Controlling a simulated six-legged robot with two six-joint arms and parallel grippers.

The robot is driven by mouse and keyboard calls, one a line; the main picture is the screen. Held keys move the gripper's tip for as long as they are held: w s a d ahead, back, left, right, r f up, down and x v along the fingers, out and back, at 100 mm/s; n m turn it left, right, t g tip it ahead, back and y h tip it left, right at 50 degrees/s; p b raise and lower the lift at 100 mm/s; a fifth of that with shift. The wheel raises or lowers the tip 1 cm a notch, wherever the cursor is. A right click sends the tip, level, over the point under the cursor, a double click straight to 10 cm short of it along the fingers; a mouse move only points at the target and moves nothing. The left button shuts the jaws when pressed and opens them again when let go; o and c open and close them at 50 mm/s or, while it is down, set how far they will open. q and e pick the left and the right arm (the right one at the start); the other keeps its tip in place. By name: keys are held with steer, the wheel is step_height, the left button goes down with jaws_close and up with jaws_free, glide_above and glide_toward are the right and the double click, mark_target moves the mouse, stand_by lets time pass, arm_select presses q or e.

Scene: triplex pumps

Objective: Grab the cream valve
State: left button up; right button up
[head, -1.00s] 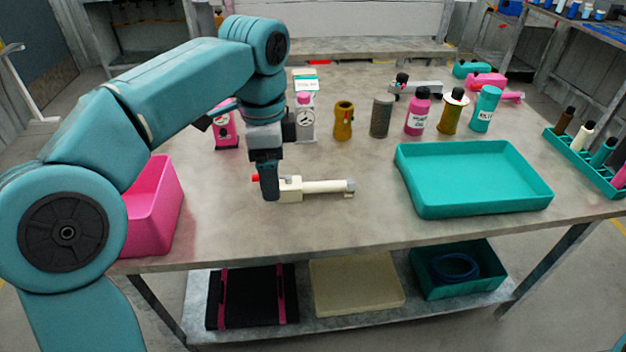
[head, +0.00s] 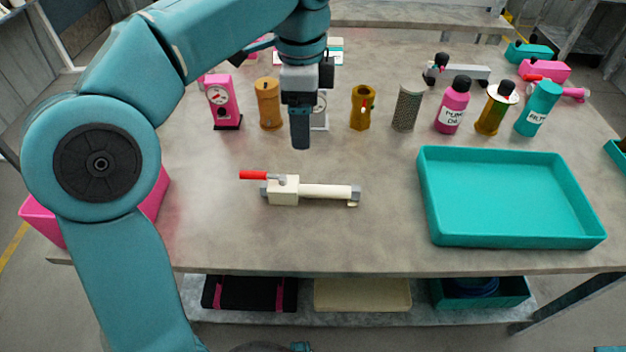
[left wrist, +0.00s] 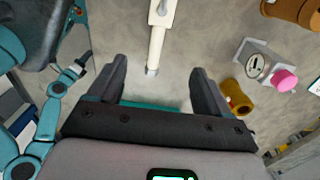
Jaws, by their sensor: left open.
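The cream valve (head: 320,191) lies on the table near its front middle. It has a blocky body at the left, a red lever (head: 254,175) and a long tube with a grey end at the right. My left gripper (head: 301,140) is open and empty, pointing down above the table, and shows behind the valve in the head view. In the left wrist view, the open left gripper (left wrist: 160,78) has the valve (left wrist: 157,40) ahead of the gap between its fingers, with the grey end nearest. The fingers do not touch it. My right gripper is not in view.
A teal tray (head: 510,240) stands right of the valve. A pink bin (head: 155,200) is at the left, partly behind my arm. A pink gauge unit (head: 222,100), pink bottle (head: 453,105) and several other items line the back. The table around the valve is clear.

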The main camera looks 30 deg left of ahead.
arm_select(q)
steer(key=b, duration=0.4)
glide_above(303, 187)
step_height(303, 187, down, 11)
steer(key=shift+s+r, duration=0.1)
step_height(303, 187, down, 5)
steer(key=shift+r+b, duration=0.1)
steer(key=shift+b, duration=0.95)
steer(key=shift+f, duration=0.4)
steer(key=shift+r, duration=0.1)
jaws_close()
